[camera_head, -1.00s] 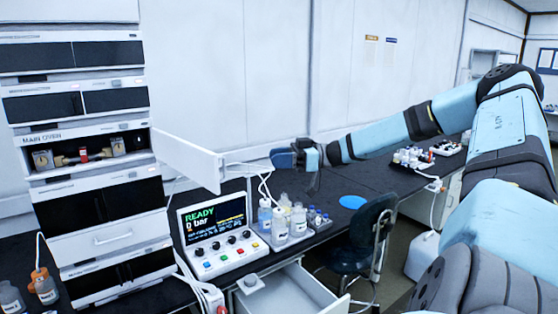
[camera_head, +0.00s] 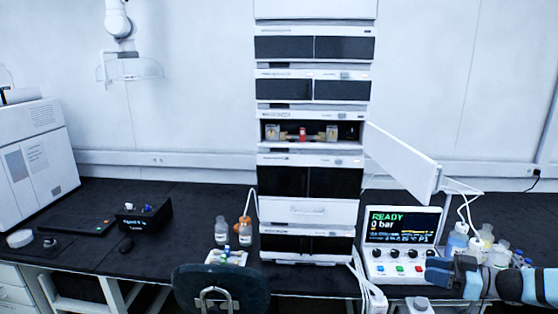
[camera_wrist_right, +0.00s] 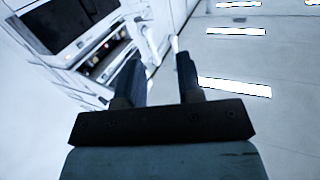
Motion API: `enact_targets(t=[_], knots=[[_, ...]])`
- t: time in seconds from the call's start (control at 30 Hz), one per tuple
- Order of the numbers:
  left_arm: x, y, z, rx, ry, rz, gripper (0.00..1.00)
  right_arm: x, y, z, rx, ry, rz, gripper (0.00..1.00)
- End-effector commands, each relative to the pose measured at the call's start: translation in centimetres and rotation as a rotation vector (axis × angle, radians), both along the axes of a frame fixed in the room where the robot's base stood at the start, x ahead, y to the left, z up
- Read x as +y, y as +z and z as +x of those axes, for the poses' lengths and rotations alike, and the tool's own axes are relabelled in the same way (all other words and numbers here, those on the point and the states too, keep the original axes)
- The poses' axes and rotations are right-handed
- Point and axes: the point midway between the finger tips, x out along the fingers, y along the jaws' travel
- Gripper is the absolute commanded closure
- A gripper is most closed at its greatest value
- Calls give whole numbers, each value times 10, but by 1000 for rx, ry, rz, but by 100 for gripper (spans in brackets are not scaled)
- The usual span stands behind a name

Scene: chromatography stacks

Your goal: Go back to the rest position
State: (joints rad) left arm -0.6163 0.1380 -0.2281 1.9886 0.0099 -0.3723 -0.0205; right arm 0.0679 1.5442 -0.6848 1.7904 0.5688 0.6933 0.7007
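My right gripper (camera_head: 440,270) shows at the lower right of the head view, in front of the control unit and the bottles. In the right wrist view its two dark fingers (camera_wrist_right: 160,65) stand apart, with nothing seen between them. The wrist camera looks along them past the stack (camera_wrist_right: 80,25) towards the ceiling lights. The chromatography stack (camera_head: 310,160) stands in the middle of the head view. Its oven door (camera_head: 402,165) hangs open to the right, with a small red part (camera_head: 302,134) inside the oven. My left gripper is in neither view.
The control unit (camera_head: 402,240) reads READY, 0 bar. Bottles (camera_head: 457,240) stand to its right. Two more bottles (camera_head: 222,230) stand left of the stack. A chair (camera_head: 220,285) is in front of the bench (camera_head: 90,265). A white instrument (camera_head: 35,150) stands at the far left.

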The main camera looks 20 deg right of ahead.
Motion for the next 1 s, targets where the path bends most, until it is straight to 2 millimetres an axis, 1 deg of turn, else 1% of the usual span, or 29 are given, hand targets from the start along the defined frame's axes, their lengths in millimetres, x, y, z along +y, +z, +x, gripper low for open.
enact_targets(t=[0.03, 0.07, 0.1, 0.17, 0.2, 0.27, 0.3, 0.37, 0.4, 0.5, 0.6, 0.7, 0.8, 0.9, 1.0], knots=[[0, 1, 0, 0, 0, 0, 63, 25, -30, -4, 13, -1, 13, 66], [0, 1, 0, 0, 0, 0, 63, 39, -45, -6, 17, -4, 11, 66], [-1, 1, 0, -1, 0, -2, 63, 57, -63, -10, 22, -10, 8, 66], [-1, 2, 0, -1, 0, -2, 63, 83, -90, -17, 31, -22, 1, 66], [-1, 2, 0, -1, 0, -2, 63, 101, -106, -22, 35, -31, -2, 66], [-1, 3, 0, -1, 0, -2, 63, 126, -128, -31, 44, -49, -10, 66], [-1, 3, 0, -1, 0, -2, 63, 143, -142, -37, 50, -62, -17, 66], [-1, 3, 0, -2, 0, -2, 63, 167, -161, -47, 62, -87, -26, 66], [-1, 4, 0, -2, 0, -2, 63, 182, -172, -53, 70, -105, -35, 66], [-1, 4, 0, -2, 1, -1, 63, 217, -196, -71, 98, -156, -57, 66], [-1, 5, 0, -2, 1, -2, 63, 247, -216, -90, 135, -214, -87, 66], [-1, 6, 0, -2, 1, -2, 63, 273, -233, -109, 185, -277, -125, 66], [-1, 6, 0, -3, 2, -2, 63, 293, -248, -129, 249, -342, -167, 66], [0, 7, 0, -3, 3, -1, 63, 307, -259, -148, 316, -397, -211, 66], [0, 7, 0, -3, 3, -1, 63, 315, -268, -163, 376, -436, -248, 66]])
